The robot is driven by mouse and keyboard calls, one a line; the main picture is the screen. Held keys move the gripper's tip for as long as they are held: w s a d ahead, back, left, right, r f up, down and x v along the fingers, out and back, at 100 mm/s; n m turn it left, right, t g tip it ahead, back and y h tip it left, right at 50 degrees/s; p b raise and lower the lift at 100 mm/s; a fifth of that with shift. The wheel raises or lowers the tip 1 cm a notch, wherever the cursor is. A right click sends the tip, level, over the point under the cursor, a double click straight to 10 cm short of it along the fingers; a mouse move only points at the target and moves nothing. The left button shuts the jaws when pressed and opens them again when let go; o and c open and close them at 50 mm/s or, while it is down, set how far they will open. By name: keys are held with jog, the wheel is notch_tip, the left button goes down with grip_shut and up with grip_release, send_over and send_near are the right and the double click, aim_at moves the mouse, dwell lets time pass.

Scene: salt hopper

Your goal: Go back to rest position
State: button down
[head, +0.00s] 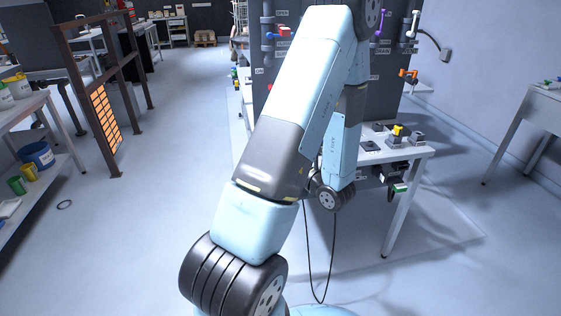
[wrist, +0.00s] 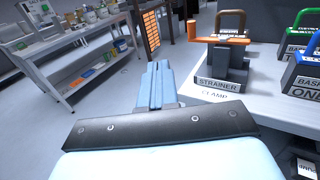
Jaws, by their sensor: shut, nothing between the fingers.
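My gripper (wrist: 157,84) shows in the wrist view as two pale blue fingers pressed together, with nothing between them. It is beside the grey-white bench (wrist: 262,108), left of a dark holder labelled STRAINER (wrist: 222,68) that has an orange bar across it. The fingers look apart from the holder. In the head view my arm rises from the lower left, bends at the top and comes down at the bench's front. I cannot make out the fingers clearly there.
Holders with green (wrist: 304,40) and blue (wrist: 304,58) handles stand right of the strainer holder. A dark panel (head: 285,75) with valves rises behind the bench (head: 425,152). An orange grille (head: 104,118) and loaded shelves (head: 60,172) stand at left. The floor between is mostly clear.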

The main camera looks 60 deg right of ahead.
dwell(0.3)
jog(key=w+a+r+n+g+y, duration=0.35)
jog(key=w+a+n+y, duration=0.2)
jog(key=a, duration=0.25)
jog(key=w+a+r+n+g+y, duration=0.2)
jog(key=w+a+r+n+y, duration=0.25)
jog(key=a+n, duration=0.35)
jog(key=w+a+r+n+g+y, duration=0.3)
jog(key=w+a+n+y, duration=0.2)
jog(key=a, duration=0.4)
jog(key=s+a+r+n+g+h, duration=0.2)
jog(key=a+n+g, duration=0.1)
jog(key=a+n, duration=0.25)
jog(key=s+a+r+n+g+h, duration=0.1)
jog(key=a+r+n+g+h, duration=0.1)
jog(key=a+r+n+g, duration=0.25)
jog(key=s+a+r+n+t+h, duration=0.3)
jog(key=a+r+n+h, duration=0.3)
jog(key=n, duration=0.4)
jog(key=shift+s+a+r+n+t, duration=0.4)
jog(key=shift+r+t, duration=0.2)
jog(key=shift+r, duration=0.25)
jog(key=shift+w+d, duration=0.1)
